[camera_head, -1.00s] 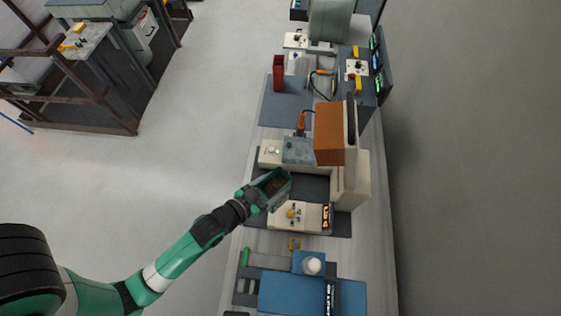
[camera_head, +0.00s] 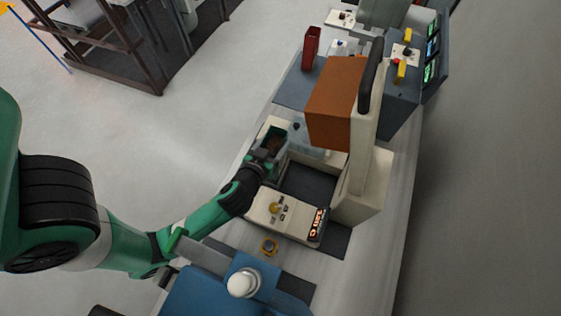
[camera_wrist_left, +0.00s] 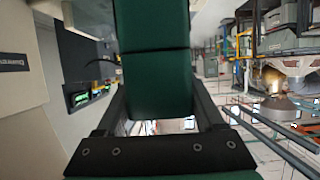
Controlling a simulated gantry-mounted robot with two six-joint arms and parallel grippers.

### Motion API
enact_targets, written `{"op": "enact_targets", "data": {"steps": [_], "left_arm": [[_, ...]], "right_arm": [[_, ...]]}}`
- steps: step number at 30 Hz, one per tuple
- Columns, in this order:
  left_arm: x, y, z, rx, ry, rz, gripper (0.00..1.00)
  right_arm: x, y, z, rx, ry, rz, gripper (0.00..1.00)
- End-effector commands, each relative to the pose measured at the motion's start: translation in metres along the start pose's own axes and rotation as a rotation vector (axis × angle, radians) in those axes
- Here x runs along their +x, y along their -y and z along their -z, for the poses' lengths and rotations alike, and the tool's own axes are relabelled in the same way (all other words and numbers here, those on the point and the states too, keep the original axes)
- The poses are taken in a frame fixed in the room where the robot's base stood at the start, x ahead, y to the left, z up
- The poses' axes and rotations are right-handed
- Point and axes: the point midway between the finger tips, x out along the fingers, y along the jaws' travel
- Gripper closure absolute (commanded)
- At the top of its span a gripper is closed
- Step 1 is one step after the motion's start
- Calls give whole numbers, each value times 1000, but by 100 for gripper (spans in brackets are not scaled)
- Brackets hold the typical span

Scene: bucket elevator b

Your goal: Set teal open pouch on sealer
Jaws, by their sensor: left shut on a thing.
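The teal open pouch (camera_head: 280,154) is held upright or nearly so, its open top showing brown contents. My left gripper (camera_head: 262,162) is shut on its near side. In the left wrist view the pouch (camera_wrist_left: 153,60) is a dark green block between the two dark fingers (camera_wrist_left: 153,108). The pouch is near the left edge of a beige machine with a pale grey-blue top plate (camera_head: 312,138), partly hidden by it; I cannot tell whether they touch. No label marks which machine is the sealer. My right gripper is out of view.
An orange box (camera_head: 335,98) on a beige column (camera_head: 366,170) rises right of the pouch. A beige control panel (camera_head: 285,216) with a lit display stands nearer me. A red container (camera_head: 311,48) stands farther back. A blue machine (camera_head: 205,292) fills the near end.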

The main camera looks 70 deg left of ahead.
Motion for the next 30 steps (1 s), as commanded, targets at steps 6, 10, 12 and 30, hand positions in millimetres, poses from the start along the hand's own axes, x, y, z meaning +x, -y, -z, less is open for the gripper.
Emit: {"op": "enact_targets", "data": {"steps": [6,10,12,30], "left_arm": [[9,0,-21,0,-1,-2,61],[17,0,-42,2,0,-2,61],[20,0,-47,2,0,-2,61],[20,0,-48,2,2,-3,0]], "right_arm": [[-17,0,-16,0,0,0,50],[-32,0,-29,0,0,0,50],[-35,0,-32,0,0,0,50],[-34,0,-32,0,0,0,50]]}}
